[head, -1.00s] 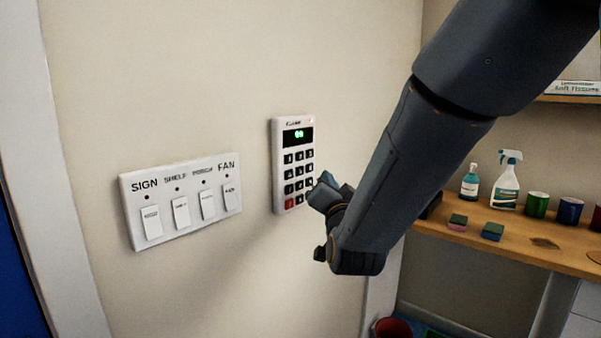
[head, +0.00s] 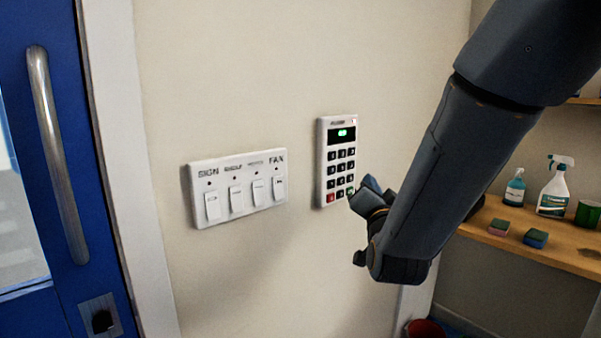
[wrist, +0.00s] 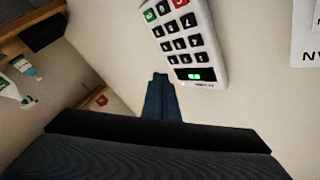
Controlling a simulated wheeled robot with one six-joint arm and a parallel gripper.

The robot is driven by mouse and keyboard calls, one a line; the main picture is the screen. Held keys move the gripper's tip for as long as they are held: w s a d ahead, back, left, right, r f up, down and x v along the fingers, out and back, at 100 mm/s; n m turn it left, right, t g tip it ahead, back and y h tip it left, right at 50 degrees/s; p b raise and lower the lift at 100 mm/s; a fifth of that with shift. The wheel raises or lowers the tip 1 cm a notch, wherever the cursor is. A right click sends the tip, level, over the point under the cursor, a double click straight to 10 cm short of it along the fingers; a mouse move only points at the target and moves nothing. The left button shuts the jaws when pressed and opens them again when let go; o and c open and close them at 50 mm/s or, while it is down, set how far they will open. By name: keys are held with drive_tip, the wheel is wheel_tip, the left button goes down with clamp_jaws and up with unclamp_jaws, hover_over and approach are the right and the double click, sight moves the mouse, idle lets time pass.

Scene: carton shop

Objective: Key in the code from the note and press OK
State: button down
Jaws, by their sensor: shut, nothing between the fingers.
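The white keypad (head: 321,165) is on the cream wall, with dark keys, a red key (head: 331,198) at bottom left and a green key (head: 350,191) at bottom right. Its display (head: 342,133) is lit with green characters too small to read surely. My gripper (head: 360,190) is shut and empty at the keypad's lower right, close to the green key; contact cannot be told. In the wrist view the keypad (wrist: 204,62) appears upside down, and my shut fingertips (wrist: 160,77) show beside its edge, off the keys. No note is in view.
A white four-switch panel (head: 240,215) with labels such as SIGN and FAN is left of the keypad. A blue door (head: 50,150) with a metal handle stands at far left. A wooden shelf (head: 560,252) with bottles, sponges and a green can is at right.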

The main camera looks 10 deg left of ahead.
sight(332, 170)
drive_tip(key=shift+d, duration=0.1)
idle(0.3)
drive_tip(key=w+a, duration=0.5)
drive_tip(key=a, duration=0.2)
idle(0.4)
drive_tip(key=shift+w+a+b, duration=0.2)
drive_tip(key=shift+b, duration=0.1)
idle(1.7)
drive_tip(key=shift+w+a, duration=0.15)
drive_tip(key=shift+w, duration=0.05)
drive_tip(key=shift+w+a+b, duration=0.2)
drive_tip(key=shift+a+b, duration=0.1)
idle(0.8)
drive_tip(key=shift+s+d, duration=0.1)
drive_tip(key=shift+d, duration=0.05)
drive_tip(key=shift+s+d, duration=0.4)
drive_tip(key=shift+d, duration=0.05)
